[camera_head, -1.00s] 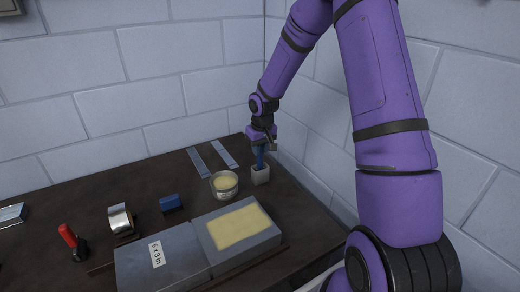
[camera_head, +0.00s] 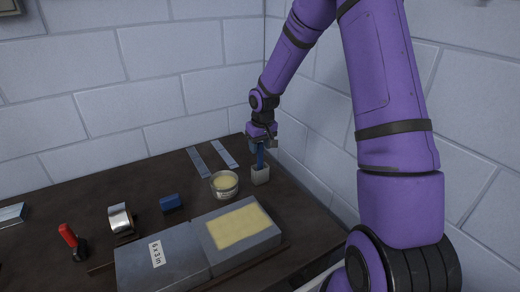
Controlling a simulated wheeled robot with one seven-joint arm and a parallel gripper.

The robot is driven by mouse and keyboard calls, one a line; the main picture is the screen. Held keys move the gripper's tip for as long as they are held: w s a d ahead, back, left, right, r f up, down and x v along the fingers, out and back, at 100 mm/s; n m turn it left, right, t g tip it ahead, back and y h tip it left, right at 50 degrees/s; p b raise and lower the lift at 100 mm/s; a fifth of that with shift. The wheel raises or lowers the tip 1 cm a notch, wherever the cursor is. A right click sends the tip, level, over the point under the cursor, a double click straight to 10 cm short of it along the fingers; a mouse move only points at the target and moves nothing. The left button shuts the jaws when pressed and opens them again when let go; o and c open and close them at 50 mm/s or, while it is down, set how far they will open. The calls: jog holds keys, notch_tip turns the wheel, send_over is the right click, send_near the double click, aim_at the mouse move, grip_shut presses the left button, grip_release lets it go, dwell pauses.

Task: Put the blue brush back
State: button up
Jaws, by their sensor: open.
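The blue brush (camera_head: 260,157) stands upright in a small pale square holder (camera_head: 260,175) at the back right of the dark table. Its lower part is hidden inside the holder. My gripper (camera_head: 262,142) points down at the top of the brush, with its fingers open around or just above the handle's upper end. I cannot tell whether a finger touches it.
A tub of pale paste (camera_head: 224,184) stands just left of the holder. Grey duct pieces (camera_head: 165,262), one with a pale coated patch, lie in front. A blue block (camera_head: 170,203), a tape roll (camera_head: 121,219), a red-handled tool (camera_head: 69,238) and two metal strips (camera_head: 198,162) lie leftward. Walls close the back and right.

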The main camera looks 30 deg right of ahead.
notch_tip(320, 180, up, 10)
jog(key=s, duration=0.1)
jog(key=s+a+r+t+h, duration=0.1)
jog(key=s+a+r, duration=0.2)
jog(key=s+r, duration=0.4)
jog(key=s+a+r+t, duration=0.1)
jog(key=s+a+r, duration=0.2)
jog(key=s+r, duration=0.5)
jog(key=s+a+r+t, duration=0.1)
jog(key=s+r, duration=0.1)
jog(key=s, duration=0.7)
jog(key=s+a+r+y, duration=0.1)
jog(key=s+r, duration=0.1)
jog(key=s, duration=0.7)
jog(key=shift+s+a+t, duration=0.25)
jog(key=shift+a+t, duration=0.15)
